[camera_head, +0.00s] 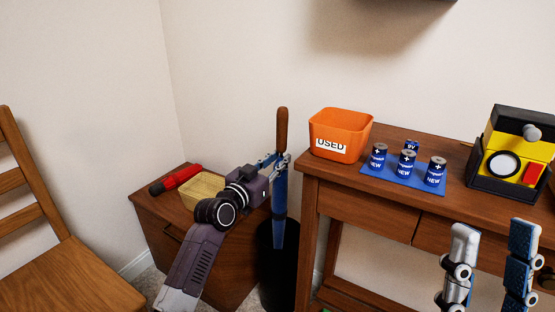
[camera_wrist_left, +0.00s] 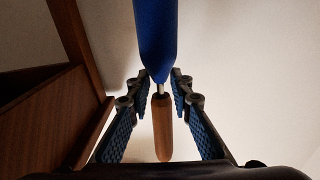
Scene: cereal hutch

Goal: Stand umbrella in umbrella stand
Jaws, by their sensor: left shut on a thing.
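The umbrella (camera_head: 279,212) has a blue folded canopy and a brown wooden handle, and hangs upright with the handle on top. My left gripper (camera_head: 275,160) is shut on it just below the handle. In the left wrist view the umbrella (camera_wrist_left: 158,40) passes between the fingers (camera_wrist_left: 160,84). The black umbrella stand (camera_head: 278,285) is on the floor between the small cabinet and the desk. The umbrella's lower end overlaps the stand's top in the head view; I cannot tell how deep it is inside. My right gripper (camera_head: 494,228) is open and empty before the desk.
The desk (camera_head: 370,205) carries an orange bin (camera_head: 340,135) marked USED, batteries on a blue mat (camera_head: 390,177), and a yellow-black device (camera_head: 512,150). A low cabinet (camera_head: 160,218) holds a red flashlight (camera_head: 176,180) and a tan tray (camera_head: 202,190). A wooden chair (camera_head: 45,260) stands left.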

